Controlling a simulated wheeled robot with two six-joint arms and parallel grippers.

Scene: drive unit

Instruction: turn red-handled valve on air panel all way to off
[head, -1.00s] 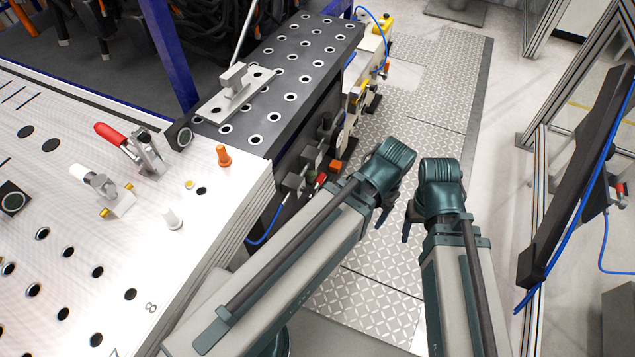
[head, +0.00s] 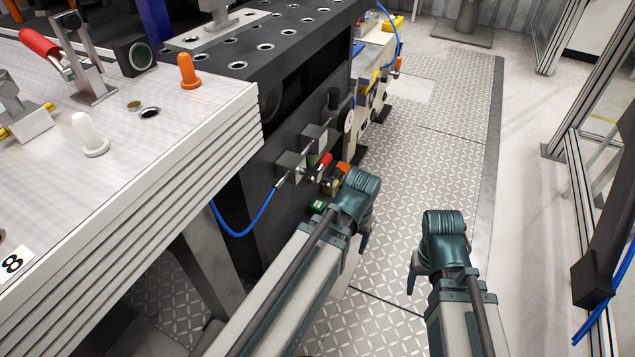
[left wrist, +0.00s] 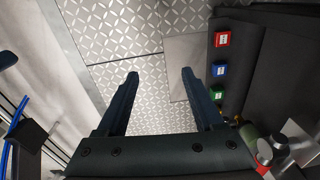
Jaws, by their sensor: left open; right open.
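The air panel is on the dark side (head: 262,190) of the bench, with grey and black fittings. The valve's red handle (head: 323,160) sticks out there, just beyond my left wrist in the head view. A red part at the lower right of the left wrist view (left wrist: 264,160) looks like this handle, partly cut off by my gripper body. My left gripper (left wrist: 160,76) is open and empty, its fingers over bare floor, apart from the valve. My right gripper (head: 414,272) is open and empty, over the floor further right.
Red (left wrist: 222,39), blue (left wrist: 218,70) and green (left wrist: 217,93) tags sit on the dark panel side. A blue hose (head: 240,232) hangs below the fittings. Patterned floor (head: 430,130) lies clear ahead; a frame (head: 590,150) stands at right.

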